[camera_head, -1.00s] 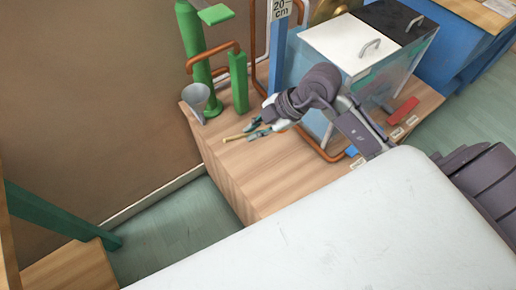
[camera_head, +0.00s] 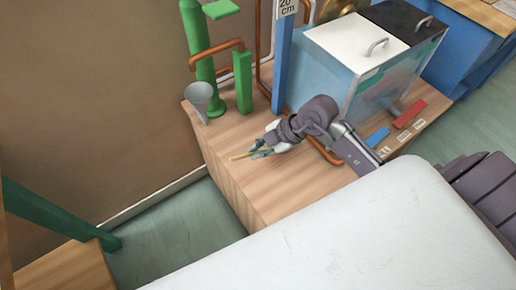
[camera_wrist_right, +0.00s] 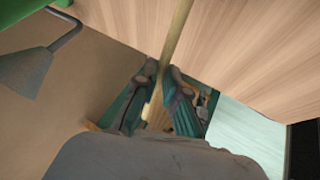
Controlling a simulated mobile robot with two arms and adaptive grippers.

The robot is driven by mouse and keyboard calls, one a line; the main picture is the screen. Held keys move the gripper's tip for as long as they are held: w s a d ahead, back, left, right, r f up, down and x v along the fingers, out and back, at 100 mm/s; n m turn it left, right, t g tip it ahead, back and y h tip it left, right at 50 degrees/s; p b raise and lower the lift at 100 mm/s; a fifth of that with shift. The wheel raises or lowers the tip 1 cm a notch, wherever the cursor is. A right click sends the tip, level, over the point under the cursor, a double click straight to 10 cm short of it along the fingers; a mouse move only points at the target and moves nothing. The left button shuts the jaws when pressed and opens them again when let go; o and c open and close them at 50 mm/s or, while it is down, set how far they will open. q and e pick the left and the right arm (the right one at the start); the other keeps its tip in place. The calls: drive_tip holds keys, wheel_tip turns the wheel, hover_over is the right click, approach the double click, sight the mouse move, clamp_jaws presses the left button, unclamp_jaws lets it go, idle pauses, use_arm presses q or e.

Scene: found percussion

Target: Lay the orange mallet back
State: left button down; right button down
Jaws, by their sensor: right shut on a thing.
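My right gripper (camera_head: 258,153) is shut on a thin, pale wooden stick (camera_head: 241,157), which looks like the mallet's handle. The stick points left from the fingers over the wooden bench top (camera_head: 225,135). In the right wrist view the stick (camera_wrist_right: 179,32) runs up from between the closed fingers (camera_wrist_right: 160,82). No orange head shows in either view. I cannot tell whether the stick touches the bench. My left gripper is not in view.
A clear tank (camera_head: 340,80) with a white lid (camera_head: 350,42) stands behind my right arm. Red (camera_head: 409,113) and blue (camera_head: 378,137) blocks lie at right. The front left bench top is clear.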

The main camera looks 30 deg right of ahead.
drive_tip(key=c, duration=1.2)
unclamp_jaws()
drive_tip(key=shift+c, duration=0.2)
drive_tip(key=shift+r, duration=0.1)
